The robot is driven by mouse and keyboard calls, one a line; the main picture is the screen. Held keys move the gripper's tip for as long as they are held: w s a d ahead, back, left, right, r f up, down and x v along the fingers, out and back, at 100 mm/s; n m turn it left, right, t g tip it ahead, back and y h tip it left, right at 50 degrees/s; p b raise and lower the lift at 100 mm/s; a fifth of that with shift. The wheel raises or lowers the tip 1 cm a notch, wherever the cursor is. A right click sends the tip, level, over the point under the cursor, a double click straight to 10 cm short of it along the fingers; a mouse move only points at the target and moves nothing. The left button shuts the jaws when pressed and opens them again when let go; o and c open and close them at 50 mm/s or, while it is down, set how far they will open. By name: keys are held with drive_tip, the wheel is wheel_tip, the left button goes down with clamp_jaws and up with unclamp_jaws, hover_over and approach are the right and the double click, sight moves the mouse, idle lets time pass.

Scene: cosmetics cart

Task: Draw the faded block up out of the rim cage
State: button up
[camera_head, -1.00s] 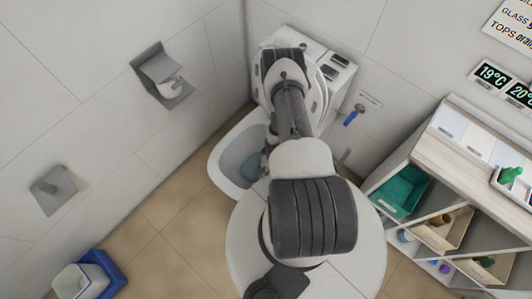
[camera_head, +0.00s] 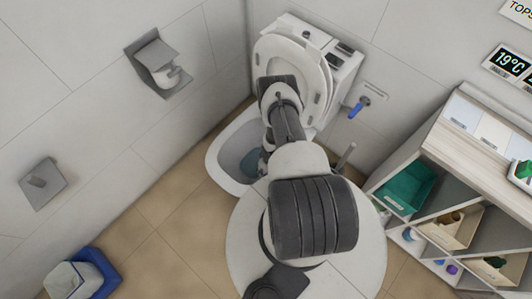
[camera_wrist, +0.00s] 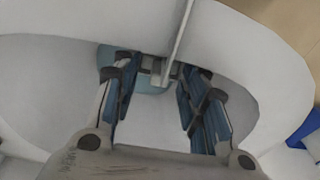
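In the wrist view my gripper (camera_wrist: 158,70) points down into the white toilet bowl (camera_wrist: 60,75), with its two blue-padded fingers spread apart. A thin pale strip (camera_wrist: 181,35) comes down from the top edge and ends between the fingertips. A small grey-white piece (camera_wrist: 156,66) lies there too and may be part of the rim cage; its outline is partly hidden by the fingers. I cannot make out the faded block. No grasp shows. In the head view the toilet bowl (camera_head: 222,150) is seen, but my arm hides the gripper and the cage.
The raised toilet lid (camera_head: 285,62) stands behind my arm. A paper holder (camera_head: 158,65) is on the left wall, and a blue-handled fitting (camera_head: 358,106) on the back wall. A shelf cart (camera_head: 440,165) stands at right; a blue-and-white bin (camera_head: 82,275) at lower left.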

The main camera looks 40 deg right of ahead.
drive_tip(key=shift+c, duration=0.5)
clamp_jaws()
drive_tip(key=shift+r, duration=0.15)
drive_tip(key=shift+r+p, duration=2.7)
drive_tip(key=shift+r, duration=0.7)
wheel_tip(320, 180, up, 8)
drive_tip(key=p, duration=0.6)
drive_tip(key=shift+f, duration=0.1)
